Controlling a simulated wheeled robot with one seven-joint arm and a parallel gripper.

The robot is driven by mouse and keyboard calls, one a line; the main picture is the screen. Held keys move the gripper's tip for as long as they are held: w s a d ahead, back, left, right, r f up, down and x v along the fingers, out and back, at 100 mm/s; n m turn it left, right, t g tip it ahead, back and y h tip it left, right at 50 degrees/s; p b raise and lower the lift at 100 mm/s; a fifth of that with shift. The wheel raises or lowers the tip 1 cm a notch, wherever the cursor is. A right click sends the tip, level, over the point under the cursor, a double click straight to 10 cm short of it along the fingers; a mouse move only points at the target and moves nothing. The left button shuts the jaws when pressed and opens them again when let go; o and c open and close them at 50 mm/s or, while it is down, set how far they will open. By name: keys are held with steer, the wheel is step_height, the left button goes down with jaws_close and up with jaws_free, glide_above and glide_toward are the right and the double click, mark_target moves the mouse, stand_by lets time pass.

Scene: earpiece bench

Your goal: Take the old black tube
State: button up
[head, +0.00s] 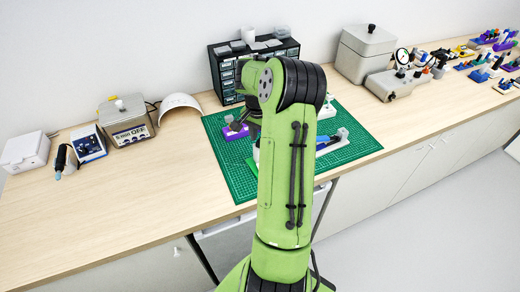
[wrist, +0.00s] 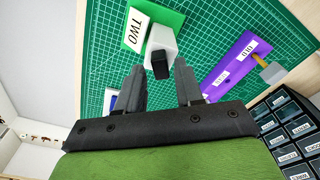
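In the wrist view, a short black piece (wrist: 161,67), which looks like the black tube, sticks out of a pale grey post (wrist: 162,40). The post stands by a green base labelled TWO (wrist: 172,18). My gripper (wrist: 159,75) is open, its two dark fingers apart on either side of the black piece, and neither visibly touches it. A purple base (wrist: 232,62) with a label that seems to read OLD lies to the right, with a grey block (wrist: 270,70) and a yellow stub at its end. In the head view my arm hides most of this area.
A green cutting mat (head: 350,150) covers the work area. A dark drawer cabinet (head: 225,75) stands behind it. A grey box (head: 365,50) and a dial gauge device (head: 395,82) are at the right. The wooden bench at left front is clear.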

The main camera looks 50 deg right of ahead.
steer(key=shift+f, duration=0.65)
steer(key=shift+r, duration=0.1)
jaws_close()
steer(key=shift+r, duration=0.1)
steer(key=shift+r+p, duration=1.05)
steer(key=shift+r, duration=0.4)
